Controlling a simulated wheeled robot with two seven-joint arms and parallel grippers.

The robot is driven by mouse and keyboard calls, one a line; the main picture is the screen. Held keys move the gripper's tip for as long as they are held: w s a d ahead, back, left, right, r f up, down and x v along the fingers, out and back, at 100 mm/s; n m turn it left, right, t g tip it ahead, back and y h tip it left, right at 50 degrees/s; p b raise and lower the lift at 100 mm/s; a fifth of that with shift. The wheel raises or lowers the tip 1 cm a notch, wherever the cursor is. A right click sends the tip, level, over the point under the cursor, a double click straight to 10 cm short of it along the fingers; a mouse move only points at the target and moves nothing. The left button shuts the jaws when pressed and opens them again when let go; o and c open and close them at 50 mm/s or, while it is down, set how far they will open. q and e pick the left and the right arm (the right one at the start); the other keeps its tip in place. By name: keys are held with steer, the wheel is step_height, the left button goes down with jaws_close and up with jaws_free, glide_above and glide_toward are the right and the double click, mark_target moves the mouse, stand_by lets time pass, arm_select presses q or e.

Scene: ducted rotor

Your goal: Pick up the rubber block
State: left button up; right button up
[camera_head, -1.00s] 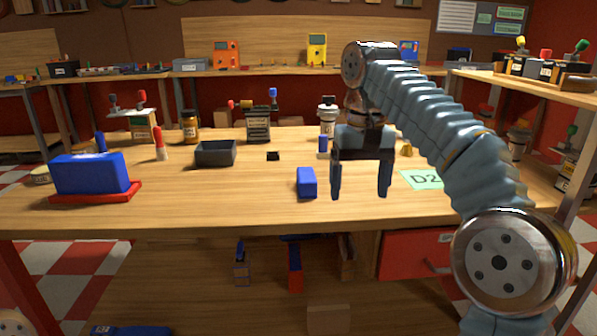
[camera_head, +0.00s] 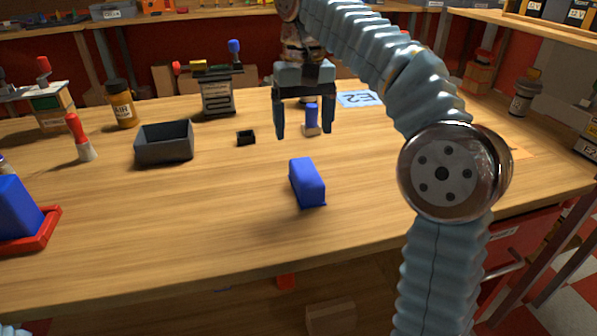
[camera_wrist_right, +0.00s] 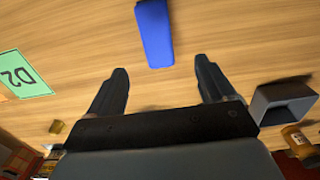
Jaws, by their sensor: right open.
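The rubber block is most likely the blue oblong block (camera_head: 307,183) lying on the middle of the wooden table, near its front. It also shows in the right wrist view (camera_wrist_right: 155,35), just beyond the fingertips and roughly centred between them. My right gripper (camera_head: 303,136) is open and empty, with both fingers pointing down. In the head view its fingertips appear above and behind the block, apart from it. The right wrist view also shows the open jaws (camera_wrist_right: 161,65) with nothing between them. My left gripper is out of view.
A dark open box (camera_head: 165,143) and a small black square holder (camera_head: 246,138) stand left of the gripper. A small blue upright piece (camera_head: 312,117) stands behind the fingers. A red tray (camera_head: 38,232) holds a larger blue block at far left. The table around the block is clear.

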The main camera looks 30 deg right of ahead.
mark_target(305, 169)
step_height(305, 169, down, 7)
steer(key=shift+s+r+b, duration=0.1)
steer(key=shift+r+b, duration=0.1)
steer(key=shift+b, duration=0.65)
steer(key=f, duration=0.2)
steer(key=f+b, duration=0.1)
steer(key=f, duration=0.2)
steer(key=shift+s+d+f, duration=0.1)
steer(key=shift+d+f, duration=0.1)
steer(key=shift+f, duration=0.1)
steer(key=shift+c, duration=0.5)
